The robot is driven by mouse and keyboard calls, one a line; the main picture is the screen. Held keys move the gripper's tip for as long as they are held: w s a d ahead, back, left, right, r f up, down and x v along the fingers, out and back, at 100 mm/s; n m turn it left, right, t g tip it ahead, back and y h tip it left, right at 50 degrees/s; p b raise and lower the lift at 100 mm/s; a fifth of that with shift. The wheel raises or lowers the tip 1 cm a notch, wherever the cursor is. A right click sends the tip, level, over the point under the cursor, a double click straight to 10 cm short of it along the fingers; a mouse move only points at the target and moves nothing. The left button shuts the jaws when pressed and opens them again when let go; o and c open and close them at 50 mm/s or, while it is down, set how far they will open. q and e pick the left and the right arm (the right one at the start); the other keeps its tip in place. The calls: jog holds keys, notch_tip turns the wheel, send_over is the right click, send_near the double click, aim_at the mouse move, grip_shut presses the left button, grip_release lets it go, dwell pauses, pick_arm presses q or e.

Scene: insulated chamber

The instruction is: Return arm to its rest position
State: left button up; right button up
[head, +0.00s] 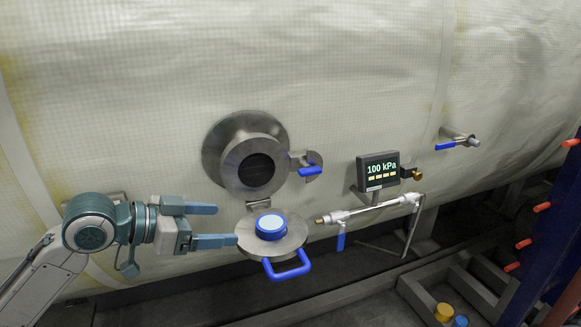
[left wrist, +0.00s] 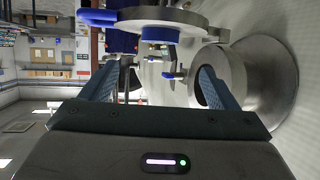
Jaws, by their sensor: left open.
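My left gripper (head: 215,225) is open, with its two fingers spread apart and nothing seen between them. It is in front of the chamber wall, left of the round port (head: 257,170). Its lower fingertip ends close to the left edge of the opened round hatch door (head: 248,245); I cannot tell if they touch. In the left wrist view both blue-grey fingers of the left gripper (left wrist: 160,85) show apart, with the hatch door (left wrist: 190,17) beyond them. My right gripper is not in view.
The door carries a blue-and-white round piece (head: 271,227) and a blue handle (head: 287,265). A gauge reading 100 kPa (head: 378,170), a pipe with a blue lever (head: 370,211) and another valve (head: 460,140) are to the right. A dark rack with orange pegs (head: 560,220) stands far right.

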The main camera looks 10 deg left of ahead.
pick_arm(q)
jog(key=s+f+n+g+y, duration=0.1)
jog(key=s+f+n+y, duration=0.15)
jog(key=f, duration=0.85)
jog(key=s+f+n+y, duration=0.2)
jog(key=s+f+y, duration=0.15)
jog(key=f, duration=0.85)
jog(key=s+a+f+n+g+y, duration=0.2)
jog(key=s+f+n+g+y, duration=0.25)
jog(key=s+f, duration=1.1)
notch_tip(320, 180, down, 34)
jog(key=s+a+g+b, duration=0.2)
jog(key=s+a+b, duration=0.1)
jog(key=b, duration=0.1)
jog(key=s+f+b, duration=0.2)
jog(key=s+f, duration=1.5)
jog(key=f, duration=0.1)
jog(key=shift+a+g, duration=0.45)
